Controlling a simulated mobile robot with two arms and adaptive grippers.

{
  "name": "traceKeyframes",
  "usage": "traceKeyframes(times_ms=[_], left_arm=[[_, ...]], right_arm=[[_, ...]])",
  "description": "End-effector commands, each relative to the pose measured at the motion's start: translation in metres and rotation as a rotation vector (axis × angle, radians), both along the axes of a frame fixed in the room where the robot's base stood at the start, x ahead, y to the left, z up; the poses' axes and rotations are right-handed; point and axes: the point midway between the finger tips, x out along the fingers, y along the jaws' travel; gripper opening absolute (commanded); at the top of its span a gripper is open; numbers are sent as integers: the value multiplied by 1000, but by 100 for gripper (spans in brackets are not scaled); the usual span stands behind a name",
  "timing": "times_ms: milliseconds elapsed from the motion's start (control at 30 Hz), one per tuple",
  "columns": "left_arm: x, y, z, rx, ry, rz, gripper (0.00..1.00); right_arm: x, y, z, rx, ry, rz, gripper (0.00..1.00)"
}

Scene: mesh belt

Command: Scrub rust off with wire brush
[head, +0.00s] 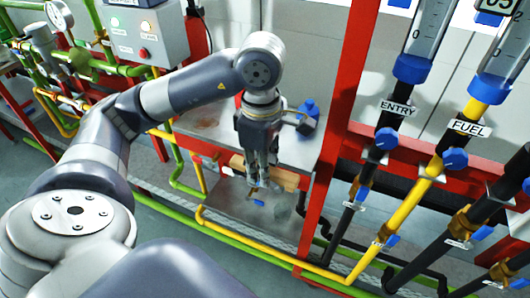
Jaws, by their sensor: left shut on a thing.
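My left gripper (262,182) points down at the front edge of a grey metal bench, its fingers shut on the wire brush (284,179). The brush shows as a tan wooden block passing behind and to both sides of the fingers; its bristles cannot be made out. A faint brownish patch that looks like rust (208,123) lies on the bench top (190,112), up and left of the gripper and apart from the brush. My right gripper is not in view.
A blue object (308,114) is on the bench just right of the gripper. A red upright post (338,120) and labelled pipes with blue valves (386,138) stand to the right. A control box (145,36) is at the upper left. Green and yellow pipes (240,232) run below.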

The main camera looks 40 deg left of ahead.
Motion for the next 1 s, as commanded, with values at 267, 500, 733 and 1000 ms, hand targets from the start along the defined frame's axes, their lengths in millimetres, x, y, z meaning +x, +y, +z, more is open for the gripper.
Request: traceKeyframes(times_ms=[267,500,733,1000], left_arm=[[0,0,0,0,0,0,15],[0,-1,-1,0,0,-25,3],[1,-16,-10,-4,0,-351,3],[2,-43,-29,-4,-2,-1007,3]], right_arm=[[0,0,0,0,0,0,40],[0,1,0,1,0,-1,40],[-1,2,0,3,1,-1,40],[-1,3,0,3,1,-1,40]])
